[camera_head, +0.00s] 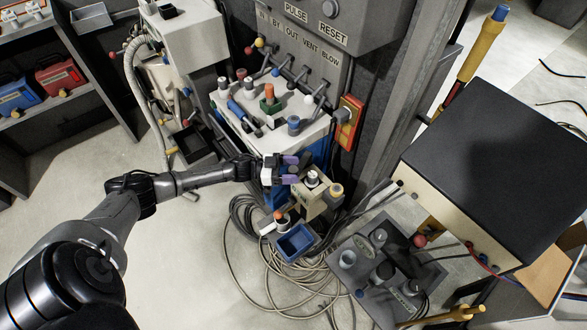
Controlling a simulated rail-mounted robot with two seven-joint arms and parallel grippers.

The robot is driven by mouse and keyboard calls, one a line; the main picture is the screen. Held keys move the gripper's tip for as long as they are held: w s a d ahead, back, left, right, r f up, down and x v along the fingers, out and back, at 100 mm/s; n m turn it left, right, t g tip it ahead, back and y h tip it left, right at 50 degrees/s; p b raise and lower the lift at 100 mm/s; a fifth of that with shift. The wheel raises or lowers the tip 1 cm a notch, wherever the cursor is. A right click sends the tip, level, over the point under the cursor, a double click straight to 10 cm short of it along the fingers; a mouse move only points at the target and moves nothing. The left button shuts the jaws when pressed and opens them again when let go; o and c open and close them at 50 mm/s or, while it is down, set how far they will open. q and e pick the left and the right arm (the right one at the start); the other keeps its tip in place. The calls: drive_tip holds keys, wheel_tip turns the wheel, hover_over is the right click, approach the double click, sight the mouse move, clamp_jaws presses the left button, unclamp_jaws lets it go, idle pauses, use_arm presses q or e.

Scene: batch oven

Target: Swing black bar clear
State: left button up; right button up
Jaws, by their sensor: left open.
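My left gripper (292,169), with purple fingertips, is open, between the white bench and a beige block (309,201). The block carries a dark-and-white knob just right of the fingertips. I see no object clearly between the fingers. Several dark levers (298,79) stand under the labels IN, BY, OUT, VENT and BLOW. A thin dark bar (372,194) slants beside the beige side of the black-topped box. I cannot tell which of these is the black bar. My right gripper is not in view.
The white bench (285,137) holds coloured knobs and a blue-handled tool. Coiled cables (262,268) and a blue bin (295,242) lie below the gripper. A black-topped box (490,165) stands right, above a grey plate with several cylinders.

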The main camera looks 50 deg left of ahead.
use_arm(q)
drive_tip(key=p+v, duration=0.2)
drive_tip(key=v, duration=1.1)
drive_tip(key=shift+p, duration=0.4)
drive_tip(key=shift+a, duration=0.15)
drive_tip(key=shift+c, duration=0.3)
